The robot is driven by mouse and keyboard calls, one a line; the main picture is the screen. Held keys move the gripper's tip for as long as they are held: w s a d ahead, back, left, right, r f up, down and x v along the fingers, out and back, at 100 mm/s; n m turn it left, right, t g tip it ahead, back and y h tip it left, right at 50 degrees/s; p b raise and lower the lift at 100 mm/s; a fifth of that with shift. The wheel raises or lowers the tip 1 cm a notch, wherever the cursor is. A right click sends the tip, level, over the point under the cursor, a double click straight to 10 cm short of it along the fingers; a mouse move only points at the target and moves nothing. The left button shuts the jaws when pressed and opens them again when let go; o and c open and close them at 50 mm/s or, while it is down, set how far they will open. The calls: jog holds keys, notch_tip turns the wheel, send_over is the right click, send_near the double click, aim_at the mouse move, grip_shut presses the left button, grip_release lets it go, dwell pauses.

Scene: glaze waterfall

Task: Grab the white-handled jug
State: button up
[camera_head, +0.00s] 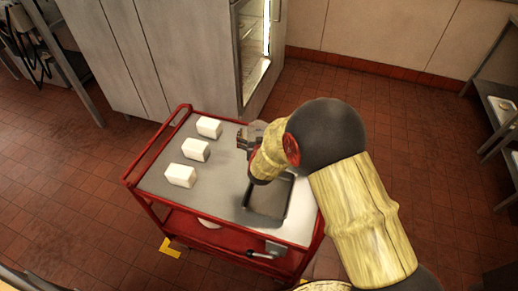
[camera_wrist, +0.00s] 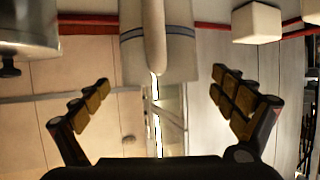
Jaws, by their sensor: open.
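The jug (camera_wrist: 183,40) shows in the wrist view at top centre, a pale body with a grey-blue band. Its white handle (camera_wrist: 154,35) runs vertically along the front, facing my gripper. My gripper (camera_wrist: 158,85) is open, one finger on each side of the picture. The handle lies in line with the gap between the fingers; its lower end reaches close to fingertip level, and I see no finger touching it. In the head view my gripper (camera_head: 247,138) is low over the cart top near its far edge. The jug cannot be made out there, likely hidden by my arm.
The red-framed cart (camera_head: 158,187) holds a row of white blocks (camera_head: 196,150) left of my gripper and a dark tray (camera_head: 268,200) on the near side. One white block (camera_wrist: 257,22) also shows in the wrist view. A pale cabinet (camera_head: 190,50) stands behind the cart.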

jog(key=shift+x, duration=0.85)
jog(key=shift+c, duration=0.6)
jog(key=c, duration=1.6)
